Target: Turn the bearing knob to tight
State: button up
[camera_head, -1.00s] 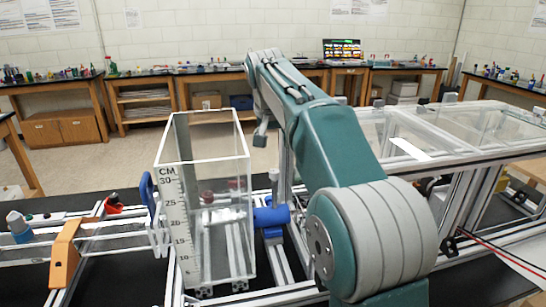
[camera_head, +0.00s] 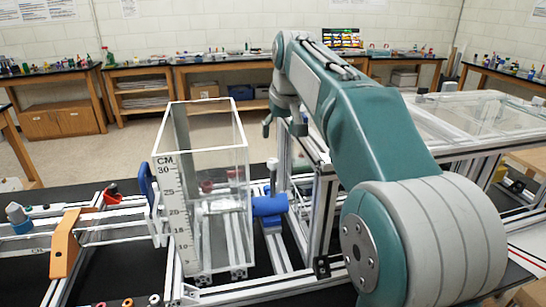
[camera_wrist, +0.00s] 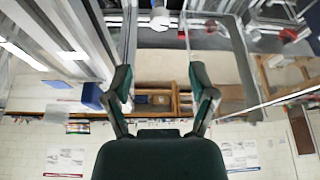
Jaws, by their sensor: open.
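I cannot tell for sure which part is the bearing knob. A blue cylinder (camera_head: 269,206) sits on the extrusion frame just right of the clear tank (camera_head: 247,190). A red knob (camera_head: 207,186) shows through the tank wall, and another red knob (camera_head: 112,194) sits on the frame to its left. My gripper (camera_head: 283,128) hangs above and behind the blue cylinder, apart from it. In the wrist view my gripper (camera_wrist: 161,78) has its two fingers spread with nothing between them. A red knob (camera_wrist: 290,33) shows at the upper right there.
The tank with a centimetre scale (camera_head: 175,215) stands left of my arm. A framed clear enclosure (camera_head: 470,125) lies to the right. An orange bracket (camera_head: 65,245) and a blue-and-grey knob (camera_head: 18,217) are at the left. Benches (camera_head: 145,90) line the far wall.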

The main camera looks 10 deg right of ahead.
aim_at(273, 160)
jog(key=x, duration=1)
jog(key=shift+w+a+f, duration=0.1)
jog(key=shift+w+f, duration=0.05)
jog(key=shift+f, duration=0.2)
